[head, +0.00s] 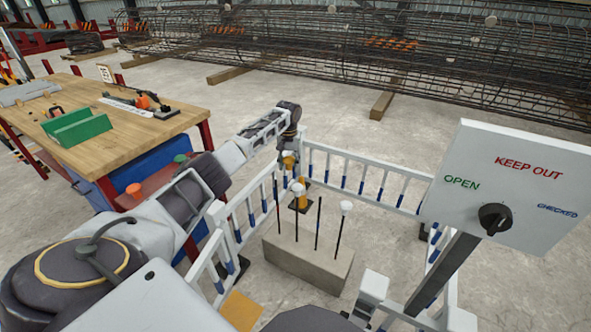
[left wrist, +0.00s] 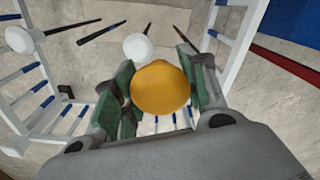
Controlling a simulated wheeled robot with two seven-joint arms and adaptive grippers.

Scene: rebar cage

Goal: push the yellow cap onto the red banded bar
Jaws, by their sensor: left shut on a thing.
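My left gripper (head: 289,158) reaches out over the far-left part of the concrete block. In the left wrist view its green-padded fingers (left wrist: 160,92) are shut on the yellow cap (left wrist: 161,87), whose round top faces the camera. The yellow cap also shows small in the head view (head: 288,161), above the bars. Several thin dark upright bars (head: 318,225) stand in the concrete block (head: 308,263). Two bars carry white caps (head: 346,206), and one white cap (left wrist: 138,47) shows beside the yellow one. My right gripper is out of view.
White and blue railings (head: 365,174) enclose the block. A sign panel (head: 515,190) with a black knob stands at the right. A wooden workbench (head: 120,140) with a green holder (head: 78,127) is at the left. A large rebar cage (head: 330,45) lies behind.

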